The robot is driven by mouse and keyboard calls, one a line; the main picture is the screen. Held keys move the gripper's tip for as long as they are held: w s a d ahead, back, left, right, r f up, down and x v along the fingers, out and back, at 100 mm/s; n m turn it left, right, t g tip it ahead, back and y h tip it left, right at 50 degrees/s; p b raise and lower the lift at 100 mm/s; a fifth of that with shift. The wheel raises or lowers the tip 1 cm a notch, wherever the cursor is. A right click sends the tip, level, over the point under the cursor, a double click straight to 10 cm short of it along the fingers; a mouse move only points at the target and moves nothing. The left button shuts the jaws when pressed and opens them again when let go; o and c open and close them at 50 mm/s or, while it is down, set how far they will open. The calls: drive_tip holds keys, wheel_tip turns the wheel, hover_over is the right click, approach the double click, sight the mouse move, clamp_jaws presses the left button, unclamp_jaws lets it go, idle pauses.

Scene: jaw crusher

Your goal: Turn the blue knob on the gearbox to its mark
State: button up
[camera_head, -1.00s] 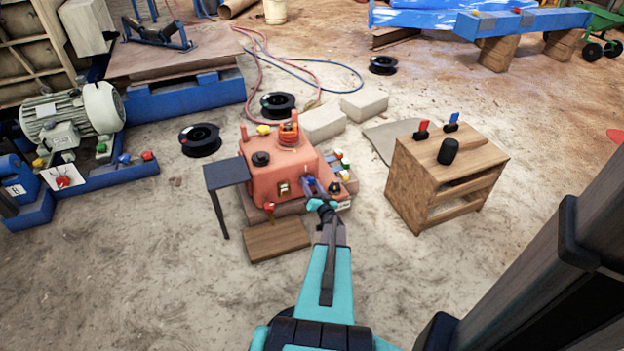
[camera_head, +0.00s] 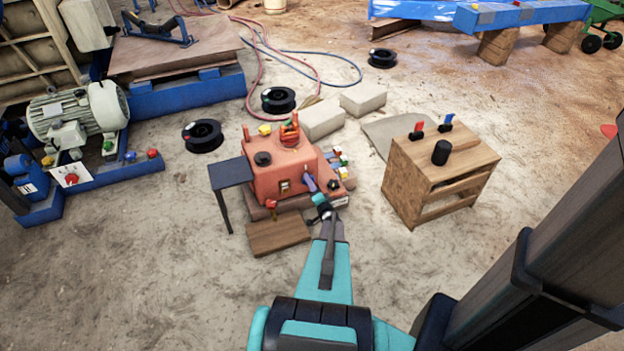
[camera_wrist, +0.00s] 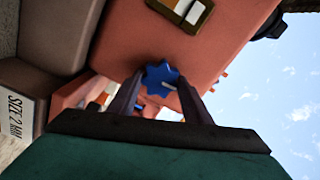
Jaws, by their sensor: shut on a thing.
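The gearbox (camera_head: 278,171) is a salmon-red housing on a low base in the middle of the head view; its side fills much of the wrist view (camera_wrist: 215,48). The blue knob (camera_wrist: 158,77) is star-shaped with a pale stripe, which points to the right and slightly down in the wrist view. My gripper (camera_wrist: 160,92) has its two dark fingers on either side of the knob, shut on it. In the head view my gripper (camera_head: 312,186) reaches the gearbox's right front face and hides the knob. I cannot make out the mark.
A small dark table (camera_head: 230,173) stands left of the gearbox, and a wooden board (camera_head: 278,236) lies in front. A wooden cabinet (camera_head: 412,184) stands to the right with red and blue handles on top. Coloured buttons sit beside the gearbox. Bare floor lies in front.

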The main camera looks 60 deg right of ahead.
drive_tip(key=shift+s+d+m, duration=0.2)
drive_tip(key=shift+d+m, duration=0.05)
drive_tip(key=shift+m, duration=0.25)
drive_tip(key=o, duration=1.1)
drive_tip(key=shift+c, duration=0.2)
drive_tip(key=shift+w+a, duration=0.1)
drive_tip(key=shift+a, duration=0.1)
drive_tip(key=p+v, duration=0.1)
drive_tip(key=v, duration=1.2)
drive_tip(key=shift+s+a+p, duration=0.25)
drive_tip(key=shift+s+p, duration=0.05)
drive_tip(key=shift+p, duration=0.05)
drive_tip(key=shift+w, duration=0.15)
